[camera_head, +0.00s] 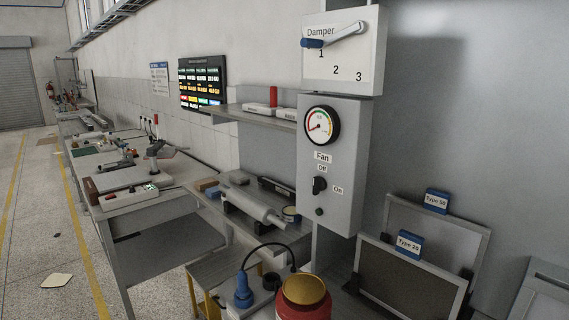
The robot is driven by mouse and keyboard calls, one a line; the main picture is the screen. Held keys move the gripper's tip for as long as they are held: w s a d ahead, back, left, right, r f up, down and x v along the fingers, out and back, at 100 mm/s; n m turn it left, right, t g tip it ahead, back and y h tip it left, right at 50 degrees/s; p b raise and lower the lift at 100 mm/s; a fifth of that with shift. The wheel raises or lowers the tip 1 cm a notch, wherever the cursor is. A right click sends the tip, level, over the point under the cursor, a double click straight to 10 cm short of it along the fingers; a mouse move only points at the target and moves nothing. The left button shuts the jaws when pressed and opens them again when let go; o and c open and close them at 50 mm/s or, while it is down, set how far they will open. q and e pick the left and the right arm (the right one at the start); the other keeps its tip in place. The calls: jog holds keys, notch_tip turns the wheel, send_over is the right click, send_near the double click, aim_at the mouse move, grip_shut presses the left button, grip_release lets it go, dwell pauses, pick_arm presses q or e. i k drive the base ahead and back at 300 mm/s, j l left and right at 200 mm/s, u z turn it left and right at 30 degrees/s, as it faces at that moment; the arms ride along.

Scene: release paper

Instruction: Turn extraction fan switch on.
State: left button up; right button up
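The fan switch (319,185) is a small black rotary knob on a grey control box (346,150) mounted at the centre right of the head view. The word "Fan" is above it, with "Off" just over the knob and "On" to its right. The knob looks roughly upright, toward "Off", but it is too small to be sure of its exact angle. Neither of my grippers shows in this view.
A damper panel (345,72) with a blue-handled lever is above the box. Below stand a red jar (303,296) with a yellow lid and a blue tool (243,290) with a cable. Framed screens (411,281) lean at right. Workbenches run along the left wall, beside open floor.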

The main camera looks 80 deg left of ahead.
aim_at(319, 183)
jog(key=u, duration=2.35)
